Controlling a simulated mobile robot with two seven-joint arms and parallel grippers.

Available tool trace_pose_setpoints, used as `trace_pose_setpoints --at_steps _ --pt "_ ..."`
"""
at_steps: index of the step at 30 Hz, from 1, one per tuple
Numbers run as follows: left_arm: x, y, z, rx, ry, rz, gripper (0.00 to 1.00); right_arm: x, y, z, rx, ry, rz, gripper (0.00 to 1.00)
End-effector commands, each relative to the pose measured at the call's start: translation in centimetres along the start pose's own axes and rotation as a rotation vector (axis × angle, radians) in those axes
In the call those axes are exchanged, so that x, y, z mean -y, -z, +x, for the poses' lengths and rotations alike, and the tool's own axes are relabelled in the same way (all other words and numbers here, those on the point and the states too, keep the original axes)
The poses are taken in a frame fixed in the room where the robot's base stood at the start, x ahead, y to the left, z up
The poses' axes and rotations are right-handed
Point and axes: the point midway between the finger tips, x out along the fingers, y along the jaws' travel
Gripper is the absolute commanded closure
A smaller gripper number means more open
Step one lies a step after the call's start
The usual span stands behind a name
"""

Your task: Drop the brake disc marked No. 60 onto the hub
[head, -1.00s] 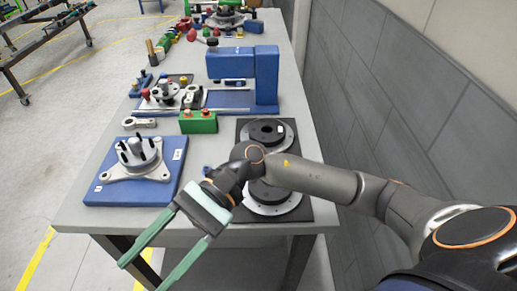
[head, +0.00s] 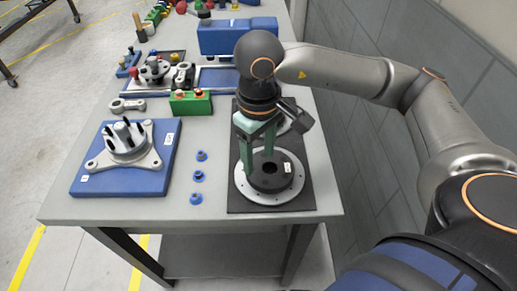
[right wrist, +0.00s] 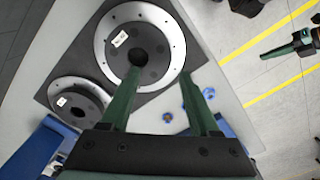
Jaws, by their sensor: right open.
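Two dark brake discs with silver rims lie on a black mat (head: 237,205). The near disc (head: 270,175) has a white label too small to read; it also shows in the wrist view (right wrist: 158,62). The far disc (head: 300,122) is partly hidden by my arm; it shows with its label in the wrist view (right wrist: 88,92). My right gripper (head: 257,168) points down over the near disc, open and empty. In the wrist view one fingertip is by the centre hole, the other by the rim. The hub (head: 128,145) with upright studs stands on a blue plate (head: 150,183).
Three blue caps (head: 198,176) stand between plate and mat. A green box (head: 190,104), a metal link (head: 127,105) and a blue fixture (head: 235,38) are behind. A wall runs along the right. A green-black gripper (right wrist: 300,42), likely my left, shows at the wrist view's edge.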

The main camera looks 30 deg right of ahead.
Motion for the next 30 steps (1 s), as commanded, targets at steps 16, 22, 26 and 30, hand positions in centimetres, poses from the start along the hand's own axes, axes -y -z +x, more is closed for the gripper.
trace_pose_setpoints --at_steps 16,22,26,30 --pt "-1.0 -3.9 3.7 0.028 -0.029 0.002 1.00 0.1 0.0 6.8 -0.001 0.002 0.001 0.38" --pt "-1.9 -2.0 4.3 -0.004 -0.051 0.009 1.00 0.1 0.0 7.1 -0.001 0.002 0.001 0.38" --pt "-1.9 -1.6 4.2 -0.011 -0.053 0.011 1.00 0.1 0.0 6.9 -0.001 0.002 0.001 0.38" --pt "-1.9 -1.6 4.1 -0.009 -0.053 0.013 1.00 0.1 0.0 6.9 -0.001 0.002 0.001 0.44"
